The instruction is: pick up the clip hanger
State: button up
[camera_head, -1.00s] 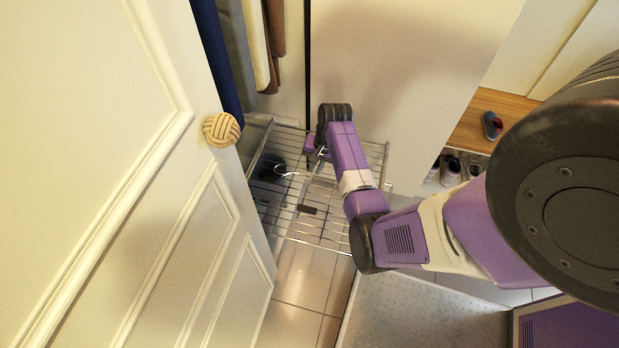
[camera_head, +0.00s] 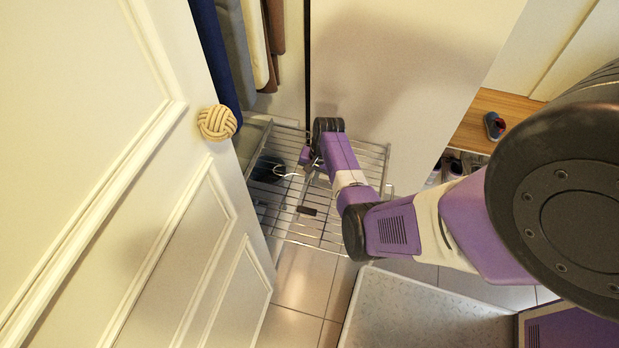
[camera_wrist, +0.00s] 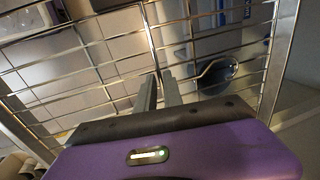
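The clip hanger lies on a wire rack. Its thin curved metal hook (camera_head: 284,172) shows in the head view, left of my gripper (camera_head: 307,160). In the wrist view the hook (camera_wrist: 210,68) curves away to the right of my gripper's fingertips (camera_wrist: 159,75). A dark brown piece (camera_head: 307,211) on the rack, in front of my gripper, may be one of its clips. My two grey fingers point at the rack with a narrow gap between them, close to the hook's near end. I cannot tell whether they touch or grip the hanger. Most of its bar blends into the rack wires.
The wire rack (camera_head: 330,235) stands between a white panelled door (camera_head: 150,180) with a knotted knob (camera_head: 217,123) and a pale panel (camera_head: 390,70). A dark round object (camera_head: 267,168) shows at the rack's left. Garments hang behind. Shoes (camera_head: 494,125) are at right.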

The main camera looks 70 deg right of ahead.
jog(key=shift+c, duration=0.4)
grip_shut()
dwell(1.1)
